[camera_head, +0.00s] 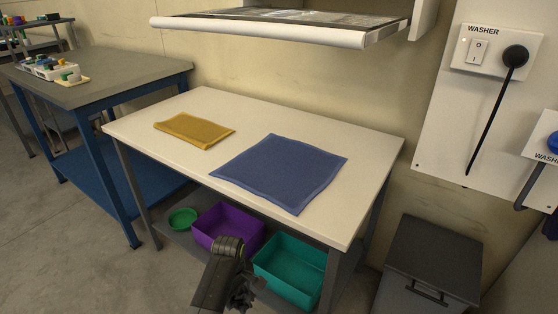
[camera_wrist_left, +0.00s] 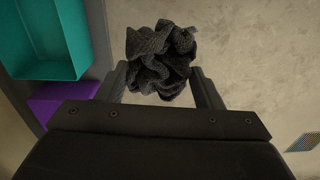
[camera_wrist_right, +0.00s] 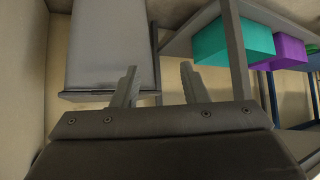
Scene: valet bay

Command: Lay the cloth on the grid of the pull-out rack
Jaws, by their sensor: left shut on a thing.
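A crumpled dark grey cloth (camera_wrist_left: 160,60) is bunched between the fingers of my left gripper (camera_wrist_left: 159,72), which is shut on it. In the head view my left gripper (camera_head: 240,287) is low in the middle, in front of the table, with the dark cloth hanging at it. The pull-out rack (camera_head: 265,36) is at the top of the head view, above the table by the wall. It has a white front edge and a dark top surface, seen at a shallow angle. My right gripper (camera_wrist_right: 158,80) is open and empty in the right wrist view, and is out of the head view.
A white table (camera_head: 165,145) carries a flat yellow cloth (camera_head: 194,130) and a flat blue cloth (camera_head: 280,172). Purple (camera_head: 227,226) and teal (camera_head: 290,270) bins and a green bowl (camera_head: 183,218) sit on its lower shelf. A grey cabinet (camera_head: 432,262) stands right.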

